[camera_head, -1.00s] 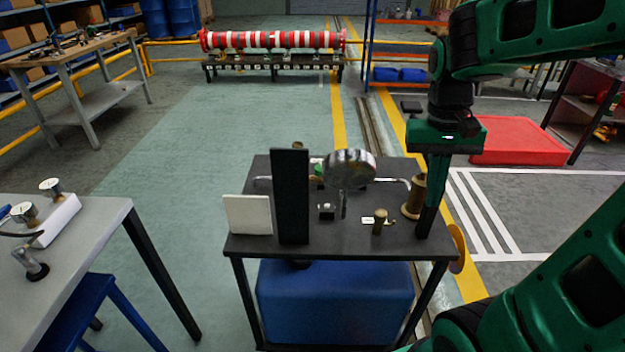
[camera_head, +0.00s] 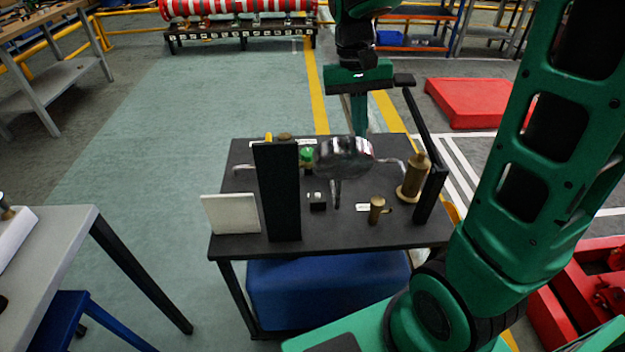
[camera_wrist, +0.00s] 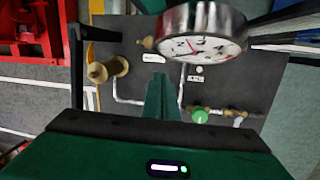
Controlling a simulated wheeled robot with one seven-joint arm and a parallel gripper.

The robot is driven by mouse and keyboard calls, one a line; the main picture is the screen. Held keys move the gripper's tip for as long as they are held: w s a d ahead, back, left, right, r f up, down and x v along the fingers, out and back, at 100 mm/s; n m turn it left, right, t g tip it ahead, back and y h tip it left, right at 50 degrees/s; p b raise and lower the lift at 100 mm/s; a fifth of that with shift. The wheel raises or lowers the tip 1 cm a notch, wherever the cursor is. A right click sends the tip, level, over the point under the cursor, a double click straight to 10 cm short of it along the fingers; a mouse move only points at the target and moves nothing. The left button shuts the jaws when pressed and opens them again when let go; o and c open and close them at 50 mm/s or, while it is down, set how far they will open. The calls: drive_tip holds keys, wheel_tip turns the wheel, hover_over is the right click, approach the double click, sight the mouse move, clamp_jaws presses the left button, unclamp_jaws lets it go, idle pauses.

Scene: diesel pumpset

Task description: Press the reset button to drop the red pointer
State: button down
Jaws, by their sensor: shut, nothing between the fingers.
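A round gauge (camera_head: 343,157) stands on a dark table (camera_head: 335,238), and its back side faces the head camera. In the wrist view the gauge's white face (camera_wrist: 195,47) shows, with a thin reddish pointer mark. My gripper (camera_wrist: 162,78) is shut and empty, its green fingers pointing at the table near the gauge. In the head view my gripper (camera_head: 358,128) is beyond the gauge, at the table's far side. A small peg (camera_wrist: 198,69) with a white label is near the fingers. I cannot tell which part is the reset button.
A green knob (camera_wrist: 200,116) sits on a pipe. A brass spool (camera_head: 413,178), a short brass post (camera_head: 377,210), a small black block (camera_head: 317,202), a tall black panel (camera_head: 278,192) and a white plate (camera_head: 231,214) stand on the table. A black upright bar (camera_head: 432,175) rises at the right.

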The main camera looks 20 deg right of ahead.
drive_tip(key=n, duration=0.1)
hover_over(316, 194)
drive_tip(key=w+a, duration=0.2)
drive_tip(key=w, duration=0.2)
wheel_tip(316, 194, down, 2)
drive_tip(key=shift+f, duration=0.15)
drive_tip(key=shift+f, duration=0.1)
drive_tip(key=s+f, duration=0.1)
drive_tip(key=f, duration=0.3)
drive_tip(key=s+d+f, duration=0.1)
drive_tip(key=f, duration=0.4)
drive_tip(key=s+f, duration=0.1)
drive_tip(key=f, duration=0.3)
drive_tip(key=shift+d+f, duration=0.2)
drive_tip(key=shift+d, duration=0.15)
